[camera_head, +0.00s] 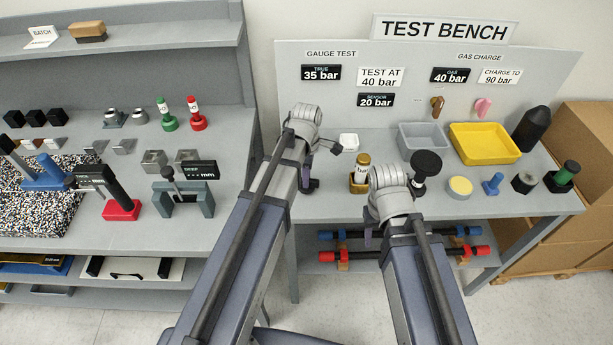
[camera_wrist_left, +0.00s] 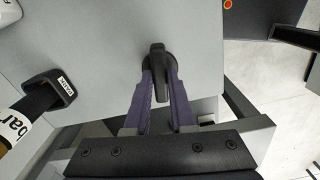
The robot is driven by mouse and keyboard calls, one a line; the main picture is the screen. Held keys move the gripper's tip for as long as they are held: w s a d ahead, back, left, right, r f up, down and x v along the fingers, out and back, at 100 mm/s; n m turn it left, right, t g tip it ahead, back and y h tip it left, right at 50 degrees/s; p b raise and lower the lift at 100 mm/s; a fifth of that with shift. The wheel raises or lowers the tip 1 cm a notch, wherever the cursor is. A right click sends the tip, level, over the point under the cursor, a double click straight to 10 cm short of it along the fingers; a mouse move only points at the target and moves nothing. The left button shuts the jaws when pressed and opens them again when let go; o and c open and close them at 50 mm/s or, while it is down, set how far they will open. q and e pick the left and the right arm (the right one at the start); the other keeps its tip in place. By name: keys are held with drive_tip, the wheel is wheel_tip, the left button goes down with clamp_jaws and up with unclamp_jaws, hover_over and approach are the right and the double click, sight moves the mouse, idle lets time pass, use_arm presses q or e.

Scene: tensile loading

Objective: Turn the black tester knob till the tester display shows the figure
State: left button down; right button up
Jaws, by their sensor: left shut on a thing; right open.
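My left gripper (camera_head: 307,184) is over the left front of the test bench, its fingers pointing down. In the left wrist view the purple fingers (camera_wrist_left: 160,90) are shut on the black tester knob (camera_wrist_left: 157,62), one finger on each side. In the head view the knob is mostly hidden, with a dark round part (camera_head: 313,186) at the fingertips. A black display on the back panel reads TRUE 35 bar (camera_head: 321,73). A white card beside it reads TEST AT 40 bar (camera_head: 381,77). A black SENSOR display reads 20 bar (camera_head: 376,100). My right gripper (camera_head: 374,243) is near the bench's front edge, its fingers partly hidden.
A brass-topped cylinder (camera_head: 362,160) stands just left of my right wrist. A black-topped piece (camera_head: 426,163) is right of it. A grey tray (camera_head: 423,137) and a yellow tray (camera_head: 486,142) lie behind. Red-ended and blue-ended bars lie on the lower shelf.

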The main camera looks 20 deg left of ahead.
use_arm(q)
drive_tip(key=c, duration=0.8)
unclamp_jaws()
drive_tip(key=shift+o, duration=0.2)
drive_tip(key=shift+r, duration=0.15)
wheel_tip(320, 180, up, 8)
drive_tip(key=p, duration=0.8)
drive_tip(key=shift+f, duration=0.2)
